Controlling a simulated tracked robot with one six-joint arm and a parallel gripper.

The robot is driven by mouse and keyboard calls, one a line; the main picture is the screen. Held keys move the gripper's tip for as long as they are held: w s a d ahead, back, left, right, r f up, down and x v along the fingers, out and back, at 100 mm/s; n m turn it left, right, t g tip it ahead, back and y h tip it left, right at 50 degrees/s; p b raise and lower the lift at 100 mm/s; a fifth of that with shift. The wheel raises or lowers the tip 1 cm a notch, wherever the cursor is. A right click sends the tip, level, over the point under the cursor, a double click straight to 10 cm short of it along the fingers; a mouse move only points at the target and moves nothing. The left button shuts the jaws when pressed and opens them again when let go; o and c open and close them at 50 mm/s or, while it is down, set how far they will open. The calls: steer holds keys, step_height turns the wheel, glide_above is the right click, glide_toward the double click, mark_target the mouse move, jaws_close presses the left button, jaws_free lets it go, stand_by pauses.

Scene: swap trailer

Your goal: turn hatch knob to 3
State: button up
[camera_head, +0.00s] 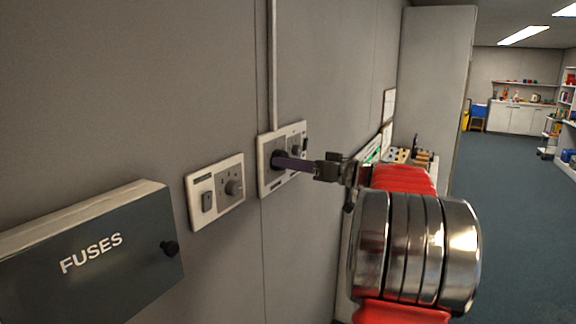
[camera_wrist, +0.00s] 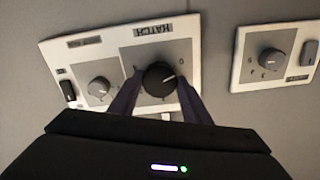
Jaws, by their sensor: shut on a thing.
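The hatch knob (camera_wrist: 159,79) is a round black knob with a pale pointer line, on a grey square of a white wall panel (camera_wrist: 194,42) labelled HATCH. In the wrist view the panel appears upside down. The pointer aims right and slightly up in that view; the scale marks are too small to read. My gripper (camera_wrist: 155,88) has its two dark purple fingers on either side of the knob, shut on it. In the head view my gripper (camera_head: 283,162) reaches the panel (camera_head: 264,184) from the right, and its fingers mostly cover the knob.
The same panel carries a smaller grey knob (camera_wrist: 99,87) and a dark switch (camera_wrist: 68,90). A separate panel beside it has another grey knob (camera_head: 234,187) and a switch (camera_head: 207,201). A grey fuse box (camera_head: 100,250) juts from the wall at the left. Open floor (camera_head: 520,190) lies to the right.

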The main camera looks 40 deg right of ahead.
steer(key=shift+f+m, duration=0.2)
steer(key=shift+m, duration=17)
steer(key=o, duration=0.8)
steer(key=shift+c, duration=0.2)
steer(key=shift+o, duration=1.4)
steer(key=shift+r, duration=0.15)
